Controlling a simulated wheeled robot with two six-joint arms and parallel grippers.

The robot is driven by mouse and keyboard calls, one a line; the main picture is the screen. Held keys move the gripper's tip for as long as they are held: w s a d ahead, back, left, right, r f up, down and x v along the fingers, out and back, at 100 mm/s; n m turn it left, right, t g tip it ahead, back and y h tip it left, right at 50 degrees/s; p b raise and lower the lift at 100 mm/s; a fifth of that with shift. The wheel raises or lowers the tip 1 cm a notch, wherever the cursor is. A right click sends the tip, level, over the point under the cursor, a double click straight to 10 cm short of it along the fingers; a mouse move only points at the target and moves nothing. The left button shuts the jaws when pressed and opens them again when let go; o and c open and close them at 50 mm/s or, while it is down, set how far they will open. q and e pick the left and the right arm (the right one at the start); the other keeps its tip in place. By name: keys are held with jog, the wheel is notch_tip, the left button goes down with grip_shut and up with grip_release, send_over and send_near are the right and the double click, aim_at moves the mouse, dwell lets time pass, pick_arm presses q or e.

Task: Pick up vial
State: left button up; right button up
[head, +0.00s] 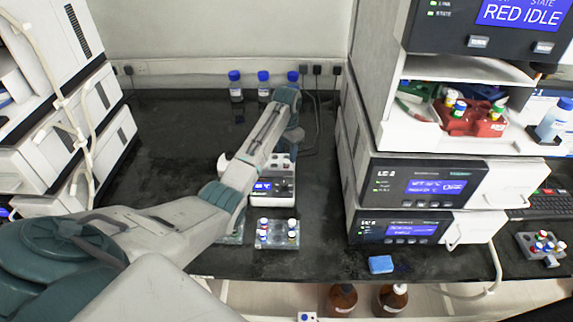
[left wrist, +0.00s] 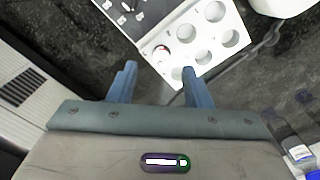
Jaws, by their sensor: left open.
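My left gripper (head: 288,148) is over the back end of a white bench device (head: 270,200) with a blue display, partly hidden by my arm. In the left wrist view my left gripper (left wrist: 159,70) is open, with two blue fingers apart and nothing between them. Just beyond the fingertips is the device's white block (left wrist: 218,62) with several round holes. One hole holds a vial (left wrist: 160,55) with a pale top and a reddish rim; the other visible holes look empty. My right gripper is not in view.
A rack (head: 277,241) with several capped vials stands in front of the device. Blue-capped bottles (head: 236,88) stand at the back wall. Instrument stacks flank the bench. A blue sponge (head: 381,264) lies near the front edge. Dark bench left of the device is clear.

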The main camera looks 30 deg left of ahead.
aim_at(286, 161)
pick_arm(q)
notch_tip(286, 161, down, 4)
jog(key=shift+a+r+p, duration=0.1)
jog(key=shift+r+p, duration=0.1)
jog(key=shift+p, duration=0.2)
jog(key=shift+f, duration=0.2)
grip_shut()
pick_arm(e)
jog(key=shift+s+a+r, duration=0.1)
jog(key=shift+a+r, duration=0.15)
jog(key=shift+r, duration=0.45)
pick_arm(q)
jog(key=shift+r, duration=0.1)
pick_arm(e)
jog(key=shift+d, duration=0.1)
